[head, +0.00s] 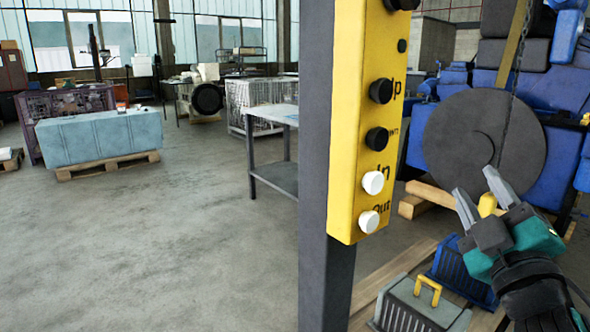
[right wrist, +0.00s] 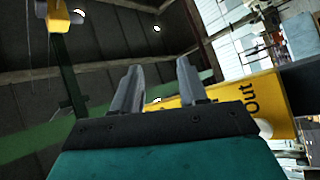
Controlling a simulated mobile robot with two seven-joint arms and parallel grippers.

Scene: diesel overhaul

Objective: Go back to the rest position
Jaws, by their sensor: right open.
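My right gripper (head: 476,198) is at the lower right in the head view. Its two grey fingers are spread apart with nothing between them. It points up, to the right of the yellow control panel (head: 345,150) and apart from it in that view. In the right wrist view the open fingers (right wrist: 158,88) rise in front of the roof, and part of the yellow panel (right wrist: 235,105) shows behind them. My left gripper is in neither view.
A dark post (head: 315,90) carries the panel with black and white buttons. A blue engine with a large grey disc (head: 478,135) stands behind my right gripper. A grey box with a yellow handle (head: 415,308) is below. A table (head: 275,180) stands left of the post; open floor (head: 160,235) lies beyond.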

